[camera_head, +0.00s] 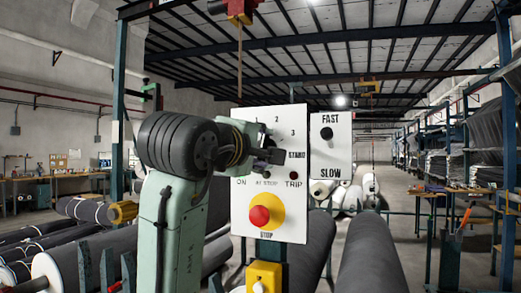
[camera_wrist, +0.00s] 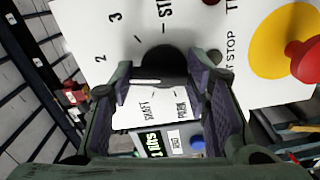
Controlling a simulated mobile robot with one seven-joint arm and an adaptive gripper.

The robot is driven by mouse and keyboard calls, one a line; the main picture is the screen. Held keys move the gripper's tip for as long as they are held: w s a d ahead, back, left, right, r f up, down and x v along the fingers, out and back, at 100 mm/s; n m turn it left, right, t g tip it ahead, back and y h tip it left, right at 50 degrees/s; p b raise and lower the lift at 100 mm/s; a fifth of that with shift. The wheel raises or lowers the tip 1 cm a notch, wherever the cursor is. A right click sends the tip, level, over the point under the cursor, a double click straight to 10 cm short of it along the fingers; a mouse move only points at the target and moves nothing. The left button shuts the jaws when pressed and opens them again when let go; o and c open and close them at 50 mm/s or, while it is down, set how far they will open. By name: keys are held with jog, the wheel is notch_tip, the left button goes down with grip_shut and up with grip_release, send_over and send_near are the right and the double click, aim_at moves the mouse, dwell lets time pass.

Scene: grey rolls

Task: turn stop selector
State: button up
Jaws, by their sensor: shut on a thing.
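A white control panel (camera_head: 286,225) stands ahead of me, with the numbers 1, 2, 3 and the word STAND around a selector. The black selector knob (camera_wrist: 165,62) shows between the fingertips in the wrist view. My gripper (camera_head: 272,152) reaches the panel from the left and is shut on this knob; its fingers (camera_wrist: 168,72) lie on both sides of it. In the head view my gripper hides the knob. Which mark the knob points at cannot be told. A red mushroom button (camera_head: 260,216) on a yellow disc, marked STOP, sits lower on the panel.
A smaller panel (camera_head: 331,150) with a black FAST/SLOW knob (camera_head: 327,133) stands just to the right. A yellow box (camera_head: 264,277) is below the main panel. Dark grey rolls (camera_head: 373,258) lie behind and to the right. An aisle is clear farther back.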

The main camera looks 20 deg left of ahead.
jog(key=m, duration=0.4)
jog(key=shift+f+m, duration=0.15)
jog(key=shift+m, duration=0.15)
jog(key=shift+f+m+b, duration=0.15)
jog(key=shift+m+b, duration=0.15)
jog(key=shift+m, duration=2.9)
jog(key=shift+f+m+b, duration=0.1)
jog(key=shift+m+b, duration=0.15)
jog(key=shift+m, duration=2.95)
jog(key=o, duration=1.2)
jog(key=shift+r, duration=0.1)
jog(key=shift+c, duration=0.2)
